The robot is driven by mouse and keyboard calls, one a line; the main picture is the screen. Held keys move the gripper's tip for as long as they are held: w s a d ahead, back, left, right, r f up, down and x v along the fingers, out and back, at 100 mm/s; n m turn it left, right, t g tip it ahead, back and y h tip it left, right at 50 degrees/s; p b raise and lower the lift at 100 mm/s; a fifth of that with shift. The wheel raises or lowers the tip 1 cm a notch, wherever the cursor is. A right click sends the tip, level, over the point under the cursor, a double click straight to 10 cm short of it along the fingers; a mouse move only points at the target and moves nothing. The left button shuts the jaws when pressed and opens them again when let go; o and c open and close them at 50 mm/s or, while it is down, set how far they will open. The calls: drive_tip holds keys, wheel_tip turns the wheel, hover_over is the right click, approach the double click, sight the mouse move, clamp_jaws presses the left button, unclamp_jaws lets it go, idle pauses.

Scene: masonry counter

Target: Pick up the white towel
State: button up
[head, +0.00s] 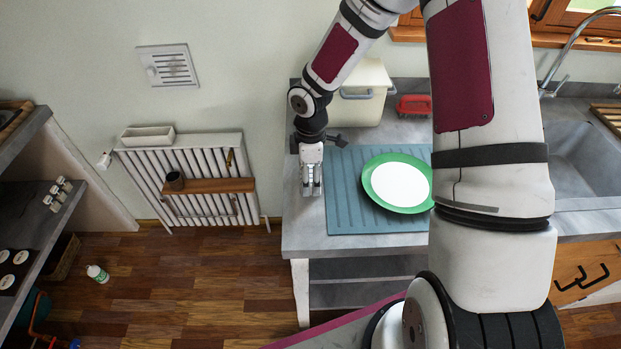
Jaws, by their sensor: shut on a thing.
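My gripper (311,190) points down at the left end of the grey counter (305,236), just left of the blue-green ribbed mat (345,215). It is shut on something. What it holds is mostly hidden by the fingers and too small to make out. I cannot pick out a white towel clearly anywhere in the head view.
A green-rimmed white plate (398,184) lies on the mat. A cream bin (364,95) and a red brush (413,105) stand behind it. The sink (585,160) is at right. A radiator (190,165) and open floor lie left of the counter.

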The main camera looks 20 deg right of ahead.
drive_tip(key=shift+r, duration=0.5)
drive_tip(key=r, duration=0.1)
drive_tip(key=s+r, duration=0.1)
drive_tip(key=shift+r, duration=0.35)
drive_tip(key=s, duration=0.5)
drive_tip(key=s+r, duration=0.1)
drive_tip(key=s, duration=0.9)
drive_tip(key=shift+r, duration=0.15)
